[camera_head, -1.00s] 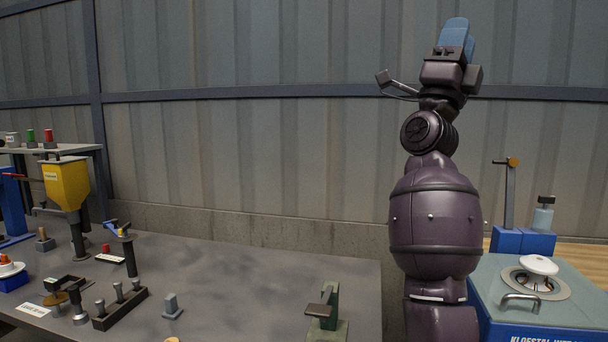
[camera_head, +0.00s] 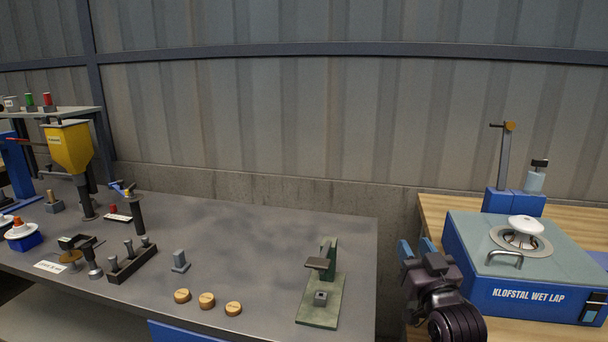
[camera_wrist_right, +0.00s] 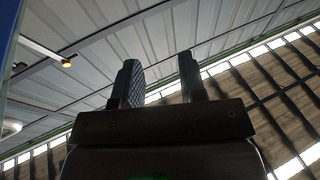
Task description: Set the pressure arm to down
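The likely pressure arm is a grey post (camera_head: 504,160) with an orange-yellow end piece. It stands upright on a blue block behind the blue wet lap machine (camera_head: 520,295). A white dome-shaped piece (camera_head: 525,225) sits over the round opening in the machine's top. My right gripper (camera_head: 416,246) is left of the machine, apart from the post, with its fingers pointing up. In the right wrist view its fingertips (camera_wrist_right: 160,72) are apart with nothing between them. The orange-tipped arm also shows there, at upper left (camera_wrist_right: 48,54). My left gripper is not in view.
A small bottle (camera_head: 536,177) stands beside the post. A curved metal handle (camera_head: 504,258) is at the machine's front top. The grey table (camera_head: 250,245) at left holds a green press (camera_head: 322,290), several round tokens and a yellow hopper (camera_head: 68,147). A corrugated wall is behind.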

